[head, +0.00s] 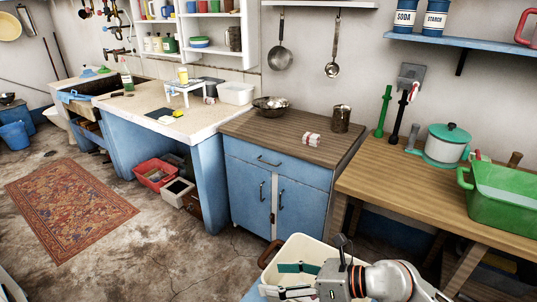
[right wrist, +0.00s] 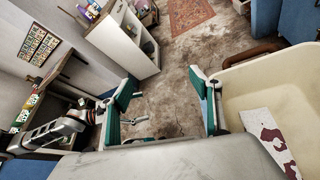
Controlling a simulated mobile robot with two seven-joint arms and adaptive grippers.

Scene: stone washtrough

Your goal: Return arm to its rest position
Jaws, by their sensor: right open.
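My right gripper (head: 293,280) is low in the head view, over the left part of a cream basin. Its teal-padded fingers are apart with nothing between them. The right wrist view also shows this open gripper (right wrist: 162,90), with bare floor beyond the gap and the basin beside the right finger. A grey arm of mine (right wrist: 45,133) shows at the left of the right wrist view. Its dark end is small there, and I cannot tell whether its jaws are open. No left arm shows in the head view.
The cream basin (head: 303,246) holds a white, red-patched cloth (right wrist: 270,140). A blue cabinet (head: 275,190) stands behind it. A wooden table (head: 400,185) with a green tub (head: 503,205) is at the right. Open floor (head: 190,255) and a rug (head: 70,208) lie left.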

